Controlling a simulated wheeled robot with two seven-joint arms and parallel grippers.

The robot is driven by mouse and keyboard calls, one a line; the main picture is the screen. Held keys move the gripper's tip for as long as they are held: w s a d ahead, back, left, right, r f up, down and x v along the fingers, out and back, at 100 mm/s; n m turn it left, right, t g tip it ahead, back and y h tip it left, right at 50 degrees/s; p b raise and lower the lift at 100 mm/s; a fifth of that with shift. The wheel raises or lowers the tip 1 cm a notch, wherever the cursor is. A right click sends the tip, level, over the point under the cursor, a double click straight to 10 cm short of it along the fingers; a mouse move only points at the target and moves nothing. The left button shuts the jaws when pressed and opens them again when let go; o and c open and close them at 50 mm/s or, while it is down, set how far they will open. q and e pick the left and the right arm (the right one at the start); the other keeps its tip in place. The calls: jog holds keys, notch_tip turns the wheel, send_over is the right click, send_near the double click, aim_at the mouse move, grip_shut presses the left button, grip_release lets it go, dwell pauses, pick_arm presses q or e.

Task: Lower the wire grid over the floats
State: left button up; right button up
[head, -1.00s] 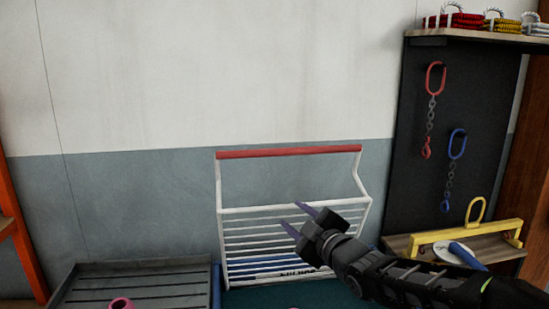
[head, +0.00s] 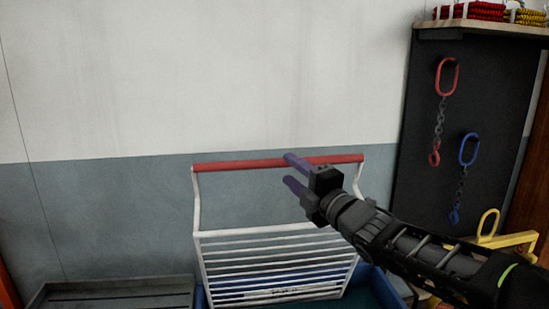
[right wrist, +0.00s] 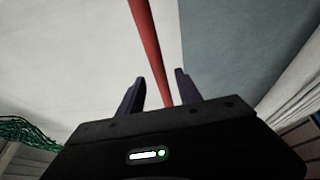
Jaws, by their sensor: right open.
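The wire grid (head: 275,262) stands tilted up against the back of a blue crate, its white bars facing me. Its red handle bar (head: 230,166) runs across the top between two white side arms. My right gripper (head: 290,170) is open at the handle bar, right of its middle. In the right wrist view the red bar (right wrist: 148,45) runs between the two open fingers (right wrist: 158,90). I cannot tell how deep it sits between them. No floats show now, and my left gripper is out of view.
The blue crate (head: 372,288) is partly hidden by my right arm. A grey slatted tray (head: 110,290) lies to its left. A dark board with a red chain link (head: 447,76) and a blue one (head: 468,150) stands at right, beside a yellow bar (head: 515,240).

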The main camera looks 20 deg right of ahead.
jog(key=w+a+r+p, duration=0.1)
jog(key=w+p, duration=0.1)
jog(key=w, duration=0.5)
jog(key=shift+w, duration=0.3)
grip_shut()
dwell(0.5)
dwell(1.0)
